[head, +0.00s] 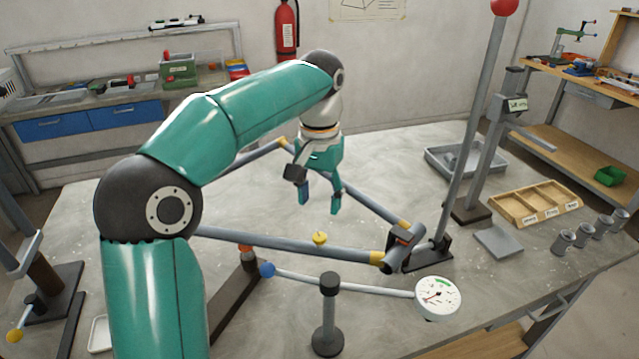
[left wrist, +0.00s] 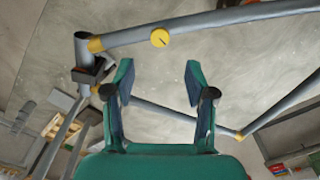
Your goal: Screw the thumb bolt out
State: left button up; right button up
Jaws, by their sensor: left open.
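The thumb bolt, with a yellow round head (head: 319,238), sits on the near grey tube of the frame (head: 290,246) in the head view. In the left wrist view the yellow head (left wrist: 160,38) shows face-on on the tube, beyond the fingertips. My left gripper (head: 320,205) is open and empty, pointing down above the table, apart from the bolt. Its two spread teal fingers also show in the left wrist view (left wrist: 159,78). The bolt's shank is hidden. My right gripper is not in view.
A dial gauge (head: 438,296) on a rod with a blue ball (head: 267,270) stands in front of the frame. A dark clamp (head: 404,240) holds the frame's right corner beside a tall post (head: 470,120). A wooden tray (head: 536,202) and several grey cups are at right.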

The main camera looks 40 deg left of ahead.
pick_arm(q)
jog(key=shift+r, duration=1.5)
